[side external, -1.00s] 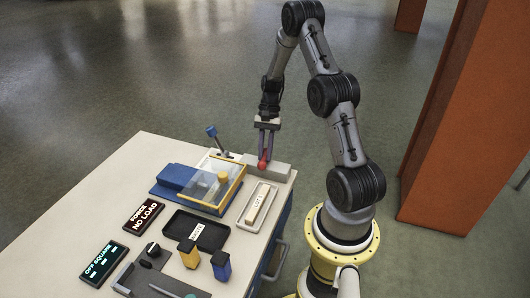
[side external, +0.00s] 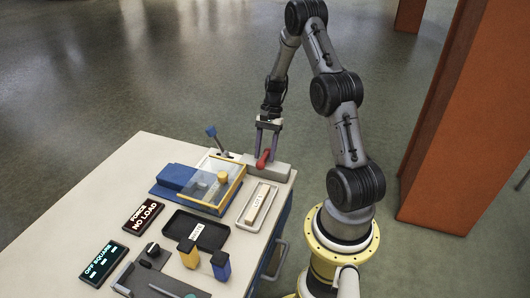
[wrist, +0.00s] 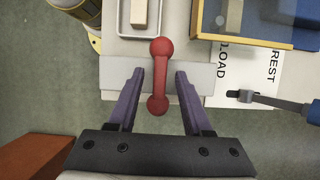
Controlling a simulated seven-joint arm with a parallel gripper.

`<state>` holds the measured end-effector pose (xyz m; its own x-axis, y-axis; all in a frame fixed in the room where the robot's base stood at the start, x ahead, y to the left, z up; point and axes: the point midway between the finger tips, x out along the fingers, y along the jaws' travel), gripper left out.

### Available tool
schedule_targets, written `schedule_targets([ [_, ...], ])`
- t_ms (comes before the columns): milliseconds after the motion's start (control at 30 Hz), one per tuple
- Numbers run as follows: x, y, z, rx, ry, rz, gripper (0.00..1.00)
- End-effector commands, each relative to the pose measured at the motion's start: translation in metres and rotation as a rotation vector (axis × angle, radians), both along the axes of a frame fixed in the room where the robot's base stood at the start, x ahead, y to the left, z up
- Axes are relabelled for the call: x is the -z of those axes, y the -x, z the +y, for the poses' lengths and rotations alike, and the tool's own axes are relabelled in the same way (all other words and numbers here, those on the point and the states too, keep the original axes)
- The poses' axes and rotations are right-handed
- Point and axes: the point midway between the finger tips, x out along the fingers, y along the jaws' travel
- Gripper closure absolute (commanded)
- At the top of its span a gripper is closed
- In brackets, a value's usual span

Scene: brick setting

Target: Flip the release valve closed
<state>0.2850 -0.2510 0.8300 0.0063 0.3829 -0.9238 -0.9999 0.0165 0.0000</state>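The release valve shows as a red lever (side external: 263,159) with rounded ends, on a pale grey block (side external: 282,171) at the table's back right corner. In the wrist view the lever (wrist: 160,78) runs lengthwise across the block (wrist: 198,77), its larger knob toward the top of the picture. My gripper (side external: 268,156) is above the block. In the wrist view my gripper (wrist: 159,73) is open, with one purple finger on each side of the lever and a visible gap at both. Neither finger appears to touch it.
A blue box with a clear yellow-framed cover (side external: 213,187) and a blue-tipped stick (side external: 217,137) stand left of the block. A black tray (side external: 196,230) and two displays lie farther forward. Floor is clear behind the table.

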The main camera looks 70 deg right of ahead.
Motion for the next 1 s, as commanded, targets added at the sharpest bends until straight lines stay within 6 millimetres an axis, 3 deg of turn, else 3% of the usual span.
schedule_targets([
  [167, -0.001, 0.000, 0.000, -0.001, 0.000, 0.000, 0.50],
  [333, -0.014, -0.001, -0.007, 0.000, 0.003, -0.004, 0.50],
  [800, -0.102, 0.000, -0.043, 0.000, 0.004, -0.002, 0.50],
  [1000, -0.123, 0.001, -0.051, 0.000, 0.002, -0.001, 0.50],
])
